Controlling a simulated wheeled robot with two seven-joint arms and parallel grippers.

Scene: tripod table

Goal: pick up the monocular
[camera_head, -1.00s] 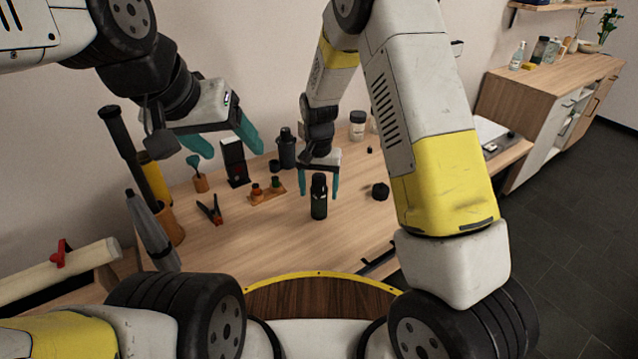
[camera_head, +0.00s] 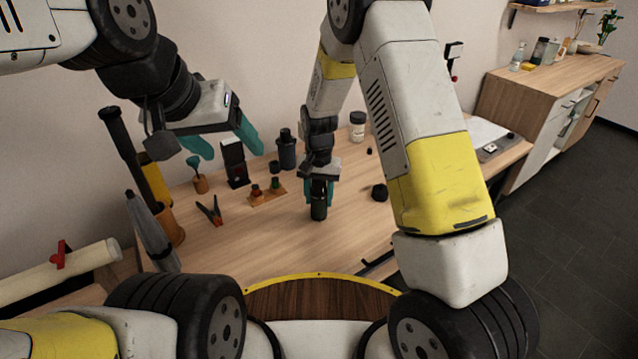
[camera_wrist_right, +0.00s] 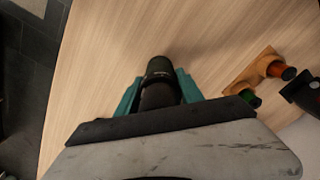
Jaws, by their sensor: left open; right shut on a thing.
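The monocular, a dark upright cylinder (camera_head: 318,210), stands on the wooden table (camera_head: 270,236) near its middle. My right gripper (camera_head: 319,190) is above it with its teal fingers down on either side, shut on its upper part. In the right wrist view the black monocular (camera_wrist_right: 159,80) sits between the two teal fingers (camera_wrist_right: 160,92). Its lower end appears to rest on the table. My left gripper (camera_head: 222,146) is open and empty, raised over the table's back left.
A black bottle (camera_head: 287,152) and black box (camera_head: 235,163) stand behind. The table front is clear.

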